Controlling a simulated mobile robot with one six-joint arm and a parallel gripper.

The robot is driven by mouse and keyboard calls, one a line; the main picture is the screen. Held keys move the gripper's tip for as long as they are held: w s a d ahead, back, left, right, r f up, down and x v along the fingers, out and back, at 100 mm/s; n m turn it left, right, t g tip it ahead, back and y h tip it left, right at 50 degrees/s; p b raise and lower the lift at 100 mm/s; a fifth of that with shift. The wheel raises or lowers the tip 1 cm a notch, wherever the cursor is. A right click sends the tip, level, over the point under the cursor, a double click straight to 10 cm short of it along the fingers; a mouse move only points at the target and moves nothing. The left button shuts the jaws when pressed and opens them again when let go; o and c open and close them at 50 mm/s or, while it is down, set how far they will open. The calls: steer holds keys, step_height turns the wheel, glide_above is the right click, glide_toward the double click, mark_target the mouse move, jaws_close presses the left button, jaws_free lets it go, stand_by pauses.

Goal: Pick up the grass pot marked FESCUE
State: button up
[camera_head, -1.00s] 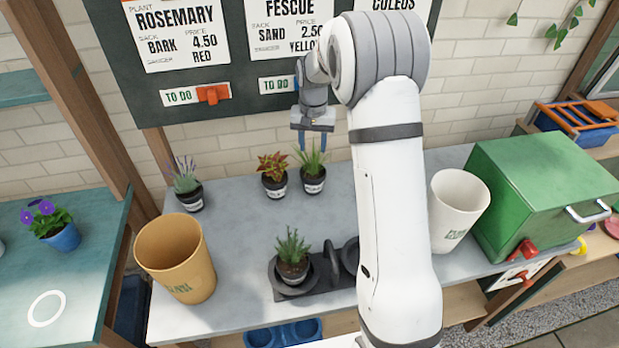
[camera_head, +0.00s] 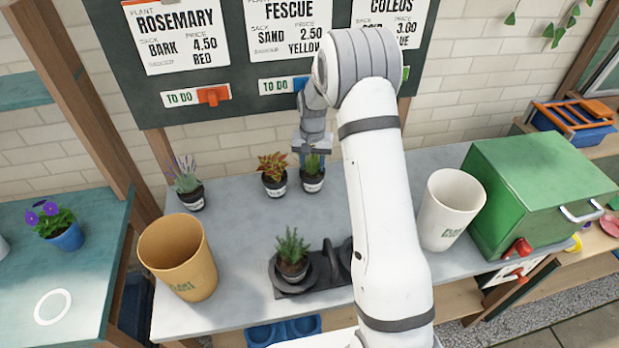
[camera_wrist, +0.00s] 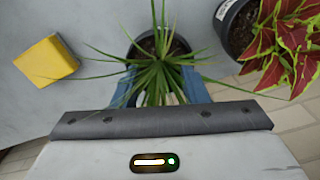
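The grass pot (camera_head: 312,184) is a small black pot with a pale label, too small to read, and spiky green leaves. It stands upright at the back of the grey bench, just right of the red-leaved pot. My gripper (camera_head: 311,160) points down over it. In the wrist view the grass pot (camera_wrist: 148,46) lies under the leaves, and my gripper (camera_wrist: 163,90) has its blue fingers apart, one on each side of the leaves. The fingertips are partly hidden by leaves, and I see no clear contact with the pot.
The red-leaved pot (camera_head: 273,182) is close on the left; it also shows in the wrist view (camera_wrist: 233,28). A lavender pot (camera_head: 190,196) stands further left. A yellow block (camera_wrist: 46,62) is near the grass pot. A rosemary-like plant (camera_head: 292,255) stands in front.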

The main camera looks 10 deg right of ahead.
jaws_close()
steer(key=shift+r, duration=0.15)
stand_by(0.6)
